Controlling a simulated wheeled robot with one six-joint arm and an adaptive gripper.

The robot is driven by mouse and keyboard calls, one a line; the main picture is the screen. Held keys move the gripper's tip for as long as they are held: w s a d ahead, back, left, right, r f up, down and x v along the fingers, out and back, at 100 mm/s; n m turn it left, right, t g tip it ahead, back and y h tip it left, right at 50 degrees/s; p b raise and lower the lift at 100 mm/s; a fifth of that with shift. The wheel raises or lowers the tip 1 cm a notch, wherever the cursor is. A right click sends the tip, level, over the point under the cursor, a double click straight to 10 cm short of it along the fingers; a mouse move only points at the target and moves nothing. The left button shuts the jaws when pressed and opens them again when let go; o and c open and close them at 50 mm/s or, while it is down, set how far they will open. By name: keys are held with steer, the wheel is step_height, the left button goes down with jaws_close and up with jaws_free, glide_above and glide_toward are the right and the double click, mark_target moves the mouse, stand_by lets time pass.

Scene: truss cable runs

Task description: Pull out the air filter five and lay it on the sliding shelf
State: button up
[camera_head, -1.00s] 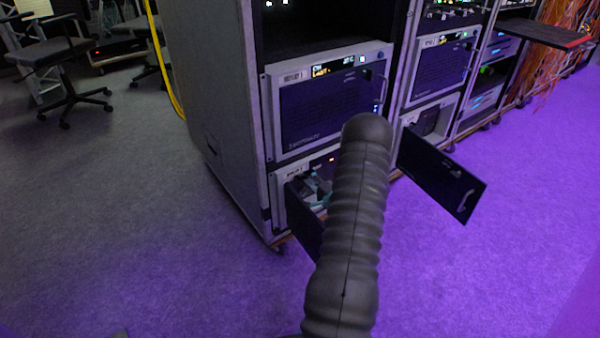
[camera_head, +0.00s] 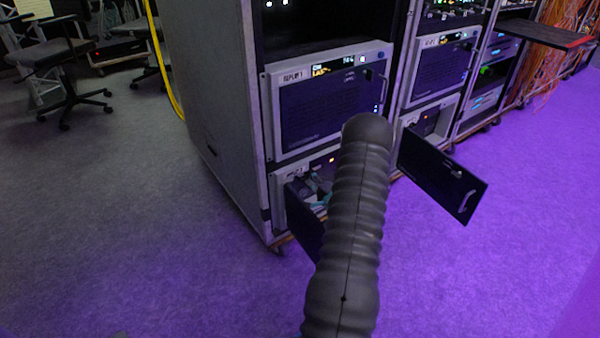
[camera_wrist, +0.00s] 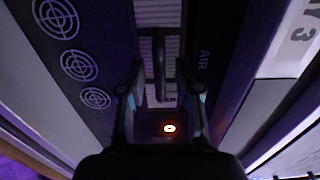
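In the wrist view my gripper (camera_wrist: 163,78) is open, with one finger on each side of a dark upright handle. The handle stands in front of a filter with pale pleats (camera_wrist: 158,14), which I take for the air filter. The letters "AIR" show on the dark panel right of it; its number is not readable. In the head view my arm hides most of this low bay, and part of my gripper (camera_head: 308,187) shows in the opening. A dark shelf with a red edge (camera_head: 540,34), likely the sliding shelf, juts out at the upper right.
An open dark door (camera_head: 305,232) hangs at the bay's left. Another open door (camera_head: 442,175) sticks out from the neighbouring rack. An orange light (camera_wrist: 169,128) glows below the handle. Supply units (camera_head: 330,110) sit above. The floor in front is clear.

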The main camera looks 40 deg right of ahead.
jaws_close()
steer(key=shift+s+a+r, duration=0.1)
steer(key=shift+s, duration=1.05)
steer(key=shift+s+a+r+b, duration=0.1)
steer(key=shift+s+b, duration=0.1)
steer(key=shift+s, duration=0.75)
steer(key=shift+s+a+b, duration=0.15)
steer(key=shift+s+b, duration=0.1)
steer(key=shift+s, duration=0.7)
steer(key=shift+s+a+r+b, duration=0.1)
steer(key=shift+s+b, duration=0.1)
steer(key=shift+s, duration=0.75)
